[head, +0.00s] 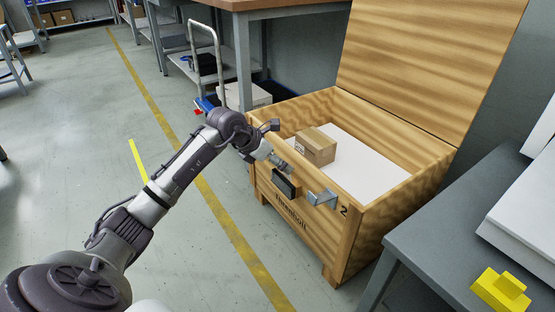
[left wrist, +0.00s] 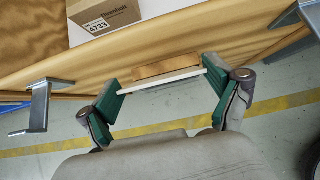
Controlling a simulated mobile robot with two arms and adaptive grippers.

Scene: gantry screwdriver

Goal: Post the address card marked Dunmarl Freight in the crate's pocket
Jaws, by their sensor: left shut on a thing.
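My left gripper (head: 283,170) is at the front wall of the wooden crate (head: 340,228), just outside its rim. In the left wrist view, its green-padded fingers (left wrist: 162,82) are shut on the two ends of a thin white card (left wrist: 150,84), seen nearly edge-on. No writing on the card can be read. A small wooden piece on the crate's front, which looks like the pocket (left wrist: 166,66), lies right beside the card. I cannot tell whether the card is inside it or only next to it. My right gripper is not in view.
The crate's lid (head: 430,60) stands open. A cardboard box (head: 316,146) sits inside on a white surface. Metal brackets (head: 322,198) (left wrist: 40,105) stick out from the front wall. A grey table (head: 450,215) with a yellow object (head: 500,290) stands at right.

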